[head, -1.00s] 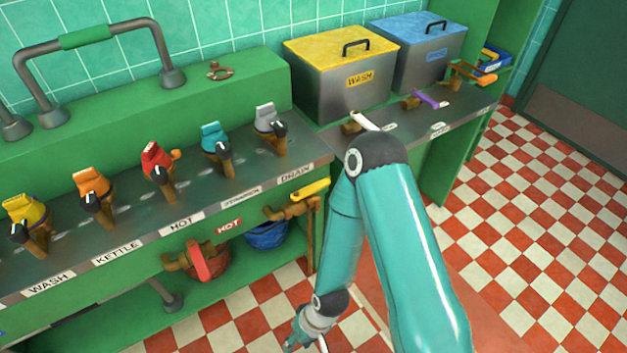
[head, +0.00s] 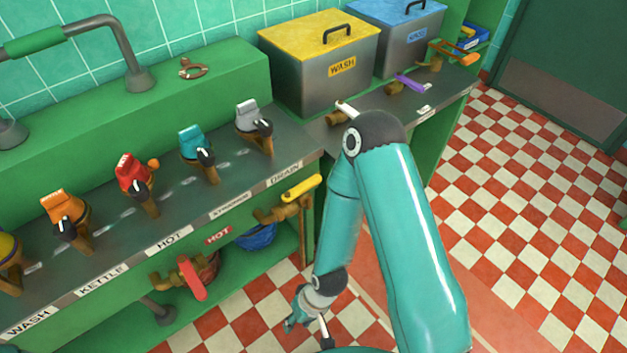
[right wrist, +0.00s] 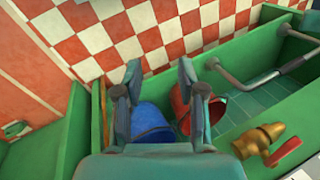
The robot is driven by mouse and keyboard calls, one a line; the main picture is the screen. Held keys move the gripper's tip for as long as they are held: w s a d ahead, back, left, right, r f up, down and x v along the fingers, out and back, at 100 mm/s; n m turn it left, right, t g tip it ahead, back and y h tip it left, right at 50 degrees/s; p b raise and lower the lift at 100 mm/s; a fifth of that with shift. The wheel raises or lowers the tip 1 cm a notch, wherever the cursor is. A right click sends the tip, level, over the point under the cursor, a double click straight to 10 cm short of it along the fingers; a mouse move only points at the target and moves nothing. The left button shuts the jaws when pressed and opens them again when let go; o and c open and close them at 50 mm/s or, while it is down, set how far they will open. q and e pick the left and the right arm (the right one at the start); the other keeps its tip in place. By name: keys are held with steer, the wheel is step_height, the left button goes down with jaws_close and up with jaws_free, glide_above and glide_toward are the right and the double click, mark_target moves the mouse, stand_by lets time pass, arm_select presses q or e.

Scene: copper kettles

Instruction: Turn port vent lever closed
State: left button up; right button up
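No label reading port vent is legible in these views, so I cannot tell which lever it is. Several small levers stand on the right counter in the head view: a white one (head: 347,108), a purple one (head: 410,83) and an orange one (head: 464,57). Their tags are too small to read. My right gripper (head: 297,318) hangs low in front of the counter, small and partly hidden. In the right wrist view its fingers (right wrist: 160,90) are apart with nothing held between them. It is away from those levers. My left gripper is out of view.
Coloured levers, including a red one (head: 133,175), line the left counter. A yellow-lidded bin (head: 305,75) and blue-lidded bin (head: 400,45) stand behind the right levers. Below are a yellow-handled valve (head: 302,187), a red-handled valve (head: 192,278), a blue bucket (right wrist: 152,125) and a red bucket (right wrist: 184,108).

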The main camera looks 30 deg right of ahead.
steer(key=w+d+f+m+t+h+b, duration=0.1)
steer(key=w+d+f+m+t+b, duration=0.2)
steer(key=w+b, duration=0.65)
steer(key=m+t+h+b, duration=0.9)
steer(key=m+t+b, duration=0.55)
steer(key=b, duration=1.85)
glide_toward(310, 188)
steer(key=w+d+p, duration=0.1)
steer(key=w, duration=0.2)
steer(key=w+d+m+p, duration=0.1)
steer(key=w+p, duration=0.1)
steer(key=w, duration=0.1)
steer(key=w+d+m+g+p, duration=0.1)
steer(key=w+p, duration=0.1)
steer(key=w, duration=0.2)
steer(key=shift+w+d+r, duration=0.1)
steer(key=shift+d+r, duration=0.1)
steer(key=shift+r, duration=0.15)
steer(key=shift+w+d, duration=0.2)
steer(key=shift+w, duration=0.5)
steer(key=shift+r, duration=0.1)
steer(key=shift+c, duration=0.2)
